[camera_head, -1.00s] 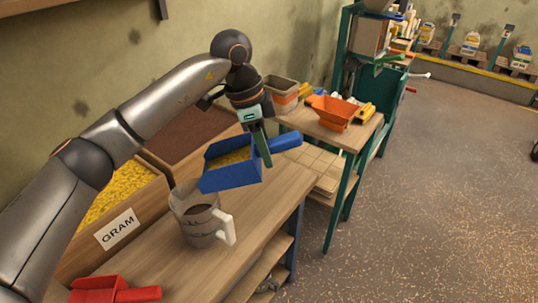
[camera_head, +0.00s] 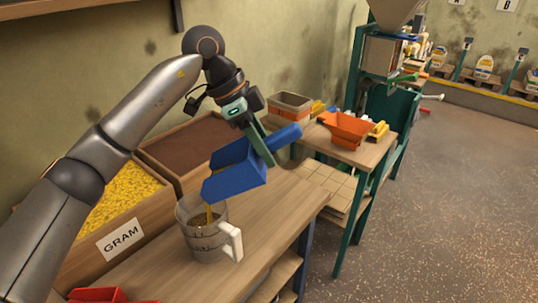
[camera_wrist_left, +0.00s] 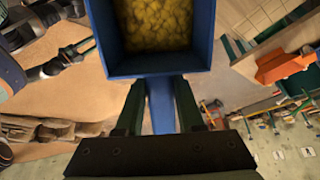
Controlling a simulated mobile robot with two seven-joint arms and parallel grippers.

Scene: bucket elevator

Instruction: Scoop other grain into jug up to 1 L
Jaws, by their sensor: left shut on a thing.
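My left gripper (camera_head: 262,143) is shut on the handle of a blue scoop (camera_head: 236,172). The scoop is tilted down over the jug (camera_head: 205,237), and a thin yellow-brown stream falls from its lip into the jug. In the left wrist view the scoop (camera_wrist_left: 160,62) still holds yellow grain (camera_wrist_left: 158,22). The clear jug stands upright on the wooden bench, with its white handle to the right and brownish grain inside. Its exact level cannot be read. A bin labelled GRAM (camera_head: 122,238) holds yellow grain (camera_head: 122,197). Another bin holds dark brown grain (camera_head: 195,148). My right gripper is not in view.
A red scoop (camera_head: 98,294) lies at the bench's front left. A side table (camera_head: 365,155) holds an orange hopper-like tray (camera_head: 346,128), a grey-orange container (camera_head: 290,108) and yellow items. The bench right of the jug (camera_head: 280,215) is clear.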

